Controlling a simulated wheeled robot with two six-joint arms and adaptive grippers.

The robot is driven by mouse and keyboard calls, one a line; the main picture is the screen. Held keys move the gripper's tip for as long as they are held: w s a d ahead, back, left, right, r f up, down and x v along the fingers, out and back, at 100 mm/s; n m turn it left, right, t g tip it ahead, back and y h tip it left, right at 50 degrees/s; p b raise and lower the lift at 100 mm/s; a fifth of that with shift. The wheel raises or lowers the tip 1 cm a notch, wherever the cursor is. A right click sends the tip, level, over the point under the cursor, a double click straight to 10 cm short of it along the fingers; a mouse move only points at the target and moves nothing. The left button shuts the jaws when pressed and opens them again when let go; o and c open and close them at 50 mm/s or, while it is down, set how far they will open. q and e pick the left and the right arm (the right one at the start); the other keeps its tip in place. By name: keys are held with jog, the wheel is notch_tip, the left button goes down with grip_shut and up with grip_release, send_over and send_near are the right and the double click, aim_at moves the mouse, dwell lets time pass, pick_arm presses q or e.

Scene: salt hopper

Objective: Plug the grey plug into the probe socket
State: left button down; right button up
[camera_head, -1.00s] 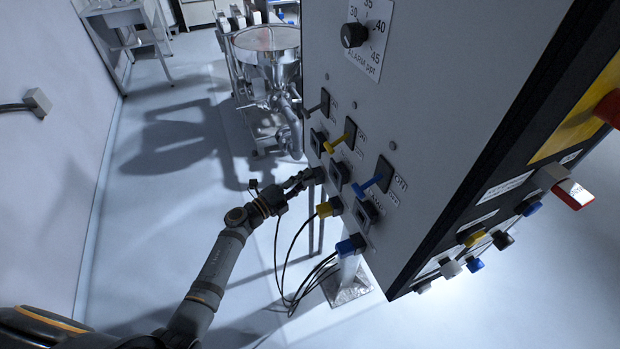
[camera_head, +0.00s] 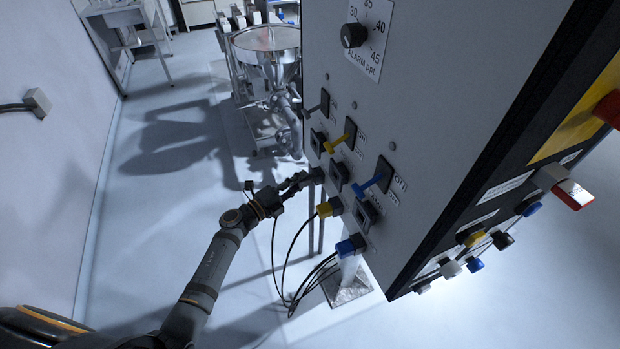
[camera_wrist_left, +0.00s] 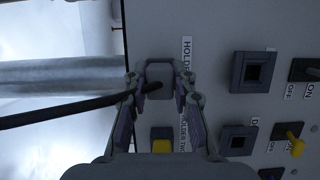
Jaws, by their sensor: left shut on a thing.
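The grey plug (camera_wrist_left: 159,78) is between the fingers of my left gripper (camera_wrist_left: 160,84) in the left wrist view, with its black cable running off to the left. The gripper is shut on it. The plug sits at the panel face beside a "HOLDER" label; whether it is still seated there I cannot tell. In the head view my left gripper (camera_head: 305,180) is at the panel's left edge. Square sockets show to the right, the upper one (camera_wrist_left: 252,72) near the grey switch and the lower one (camera_wrist_left: 238,139) near the yellow switch. No probe label is legible. My right gripper is not in view.
A yellow plug (camera_head: 329,207) and a blue plug (camera_head: 351,246) sit below on the panel, with black cables hanging down. Yellow (camera_head: 341,137) and blue (camera_head: 368,184) switch levers stick out near the sockets. A steel hopper (camera_head: 268,45) stands behind. Floor at left is clear.

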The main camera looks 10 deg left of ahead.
pick_arm(q)
jog(key=shift+s+a, duration=0.55)
jog(key=shift+a, duration=0.25)
jog(key=shift+s+a, duration=0.55)
jog(key=shift+a, duration=0.25)
jog(key=s+a+r, duration=0.2)
jog(key=a+r, duration=0.1)
jog(key=r, duration=1)
jog(key=shift+s+a, duration=0.1)
